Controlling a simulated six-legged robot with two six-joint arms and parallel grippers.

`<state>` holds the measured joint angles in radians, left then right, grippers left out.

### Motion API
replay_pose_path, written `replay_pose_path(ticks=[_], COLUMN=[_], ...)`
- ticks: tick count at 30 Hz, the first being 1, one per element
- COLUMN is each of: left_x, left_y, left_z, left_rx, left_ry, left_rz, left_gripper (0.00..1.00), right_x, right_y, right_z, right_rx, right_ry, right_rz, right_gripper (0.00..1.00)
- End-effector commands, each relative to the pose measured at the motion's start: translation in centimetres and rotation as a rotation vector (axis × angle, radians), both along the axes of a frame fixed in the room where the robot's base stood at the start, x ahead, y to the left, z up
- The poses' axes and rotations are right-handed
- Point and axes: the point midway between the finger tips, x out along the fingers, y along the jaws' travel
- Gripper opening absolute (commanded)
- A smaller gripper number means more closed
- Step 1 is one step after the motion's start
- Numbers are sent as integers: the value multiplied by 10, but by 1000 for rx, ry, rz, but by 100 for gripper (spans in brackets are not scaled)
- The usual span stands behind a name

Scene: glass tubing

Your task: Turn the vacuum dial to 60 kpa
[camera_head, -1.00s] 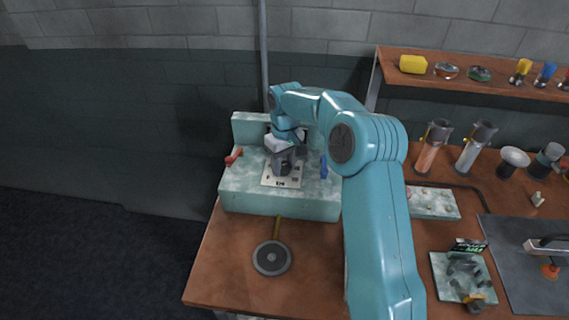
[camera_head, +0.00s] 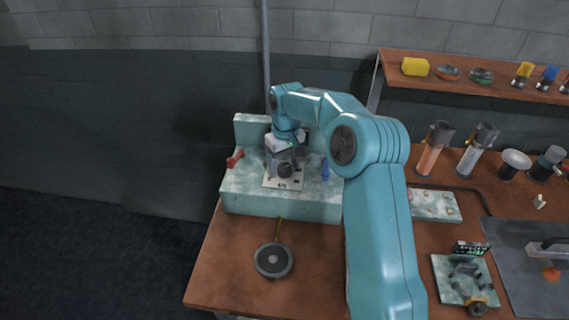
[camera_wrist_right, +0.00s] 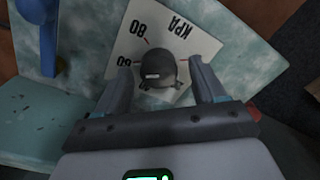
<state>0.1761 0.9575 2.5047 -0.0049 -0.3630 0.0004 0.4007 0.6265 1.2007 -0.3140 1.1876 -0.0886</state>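The vacuum dial is a dark round knob (camera_head: 285,171) on a white scale plate (camera_head: 271,182), on a pale green marbled panel unit. In the right wrist view the knob (camera_wrist_right: 159,67) has a small light mark on its near edge. The plate (camera_wrist_right: 165,22) there shows "KPA" and tilted numbers; one reads like 80, the other 80 or 60. My right gripper (camera_head: 281,157) is at the dial. In the wrist view its fingers (camera_wrist_right: 160,80) stand apart on either side of the knob, with gaps visible. My left gripper is not in view.
A red handle (camera_head: 235,157) and a blue handle (camera_head: 325,170) flank the plate. A shelf (camera_head: 480,83) and several tubes and cups stand to the right.

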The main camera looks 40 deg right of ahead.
Motion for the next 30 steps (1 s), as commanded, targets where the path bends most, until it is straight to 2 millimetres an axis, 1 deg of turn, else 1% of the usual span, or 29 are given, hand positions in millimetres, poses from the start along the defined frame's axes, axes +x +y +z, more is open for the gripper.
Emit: replay_pose_path(ticks=[4,8,11,16,18,21,25,27,30], left_x=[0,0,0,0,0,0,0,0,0], left_y=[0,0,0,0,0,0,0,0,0], left_z=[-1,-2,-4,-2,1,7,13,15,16], left_rx=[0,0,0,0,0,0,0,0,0], left_ry=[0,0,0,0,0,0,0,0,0], left_rz=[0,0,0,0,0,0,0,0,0], left_gripper=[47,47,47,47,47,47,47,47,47], right_x=[-1,-1,0,-1,-1,-1,-1,-1,-2], right_y=[0,-1,-1,-2,-2,-3,-3,-4,-4], right_z=[1,15,38,85,105,128,150,157,162], right_rx=[1,-1,-1,-1,0,0,-1,-1,-1], right_ry=[4,1,-1,-3,-2,-2,-1,0,1], right_rz=[0,0,0,-1,-1,1,0,0,0], right_gripper=[69,69,69,69,69,69,69,69,69])
